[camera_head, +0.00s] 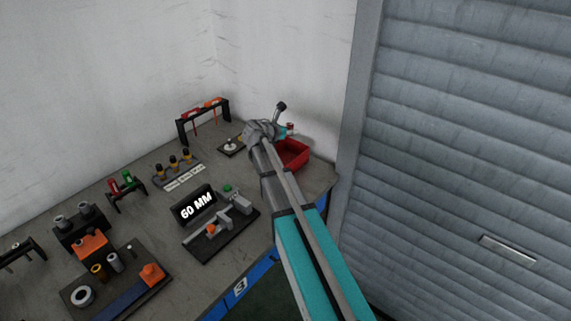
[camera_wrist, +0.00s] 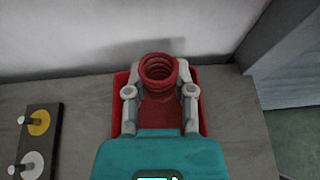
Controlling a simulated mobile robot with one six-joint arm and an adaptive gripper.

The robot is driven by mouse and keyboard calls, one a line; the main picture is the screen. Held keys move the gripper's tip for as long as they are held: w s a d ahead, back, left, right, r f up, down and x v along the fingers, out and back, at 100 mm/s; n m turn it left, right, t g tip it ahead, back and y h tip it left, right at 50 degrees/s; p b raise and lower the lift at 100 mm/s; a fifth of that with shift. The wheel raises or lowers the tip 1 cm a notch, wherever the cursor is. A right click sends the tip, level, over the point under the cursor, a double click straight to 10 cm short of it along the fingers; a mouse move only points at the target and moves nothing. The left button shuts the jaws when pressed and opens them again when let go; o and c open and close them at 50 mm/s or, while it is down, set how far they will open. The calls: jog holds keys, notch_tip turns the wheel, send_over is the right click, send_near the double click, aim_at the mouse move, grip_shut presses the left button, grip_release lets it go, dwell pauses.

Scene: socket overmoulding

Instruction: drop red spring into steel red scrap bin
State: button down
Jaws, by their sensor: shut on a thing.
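The red spring (camera_wrist: 159,69) is held upright between the fingertips of my gripper (camera_wrist: 160,88) in the wrist view. My gripper is shut on it. The red scrap bin (camera_wrist: 122,82) lies below and behind the gripper in the wrist view, with its rim showing on both sides. In the head view the red bin (camera_head: 295,154) stands at the right end of the bench, partly hidden by my arm. A small red piece (camera_head: 290,126) shows above the bin there, at my gripper (camera_head: 284,131). The spring's exact height above the bin cannot be told.
A dark plate (camera_wrist: 41,140) with a yellow and a white disc lies left of the bin. A wall stands close behind. The bench (camera_head: 316,186) ends just right of the bin. A 60 MM display (camera_head: 194,205) and fixtures stand left of my arm.

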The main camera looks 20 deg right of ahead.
jog(key=shift+f+b, duration=1)
jog(key=shift+f, duration=0.3)
jog(key=shift+c, duration=2)
grip_release()
jog(key=shift+r, duration=0.2)
